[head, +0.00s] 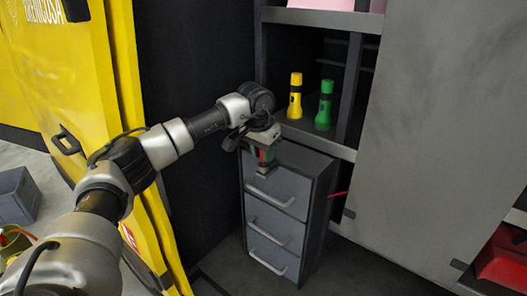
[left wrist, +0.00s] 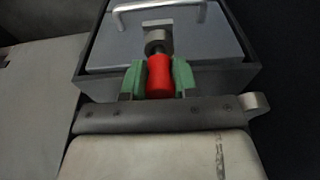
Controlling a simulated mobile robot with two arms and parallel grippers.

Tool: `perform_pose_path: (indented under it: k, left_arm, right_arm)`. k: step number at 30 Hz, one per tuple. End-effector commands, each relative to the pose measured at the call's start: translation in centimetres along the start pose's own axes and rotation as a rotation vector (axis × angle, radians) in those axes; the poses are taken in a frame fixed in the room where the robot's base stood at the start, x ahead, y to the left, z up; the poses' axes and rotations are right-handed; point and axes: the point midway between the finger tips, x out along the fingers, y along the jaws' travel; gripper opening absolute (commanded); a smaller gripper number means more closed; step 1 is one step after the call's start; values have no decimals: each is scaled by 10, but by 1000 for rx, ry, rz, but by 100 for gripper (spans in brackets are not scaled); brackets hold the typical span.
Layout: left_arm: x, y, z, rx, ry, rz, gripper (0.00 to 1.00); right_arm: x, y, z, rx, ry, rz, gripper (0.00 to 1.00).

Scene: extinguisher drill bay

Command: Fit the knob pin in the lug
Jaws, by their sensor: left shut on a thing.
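The knob pin (left wrist: 159,76) has a red knob, which sits between the green fingers of my left gripper (left wrist: 158,80) in the left wrist view. The left gripper (head: 264,157) is shut on it, in front of the upper part of the grey drawer cabinet in the head view. A grey metal lug (left wrist: 158,38) stands just beyond the knob, at the top drawer's front. A rounded grey part shows between knob and lug. I cannot tell whether the pin is inside the lug's hole. The right gripper is not in view.
The drawer cabinet (head: 316,190) has several drawers with bar handles. A yellow flashlight (head: 295,97) and a green flashlight (head: 324,106) stand on the shelf above. A yellow door (head: 65,80) is at left, a grey panel (head: 440,120) at right.

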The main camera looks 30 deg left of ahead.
Motion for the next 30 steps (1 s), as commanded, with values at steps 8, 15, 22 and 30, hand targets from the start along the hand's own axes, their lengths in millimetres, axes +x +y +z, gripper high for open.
perform_pose_path:
  k: [8,15,22,30]
  left_arm:
    - [6,0,1,0,0,0,0]
    - [11,0,2,0,0,0,0]
    - [15,0,3,0,0,0,0]
    - [14,0,3,0,0,0,39]
  right_arm:
    - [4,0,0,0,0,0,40]
    - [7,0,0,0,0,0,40]
    - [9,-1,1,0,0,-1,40]
    - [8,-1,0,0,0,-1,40]
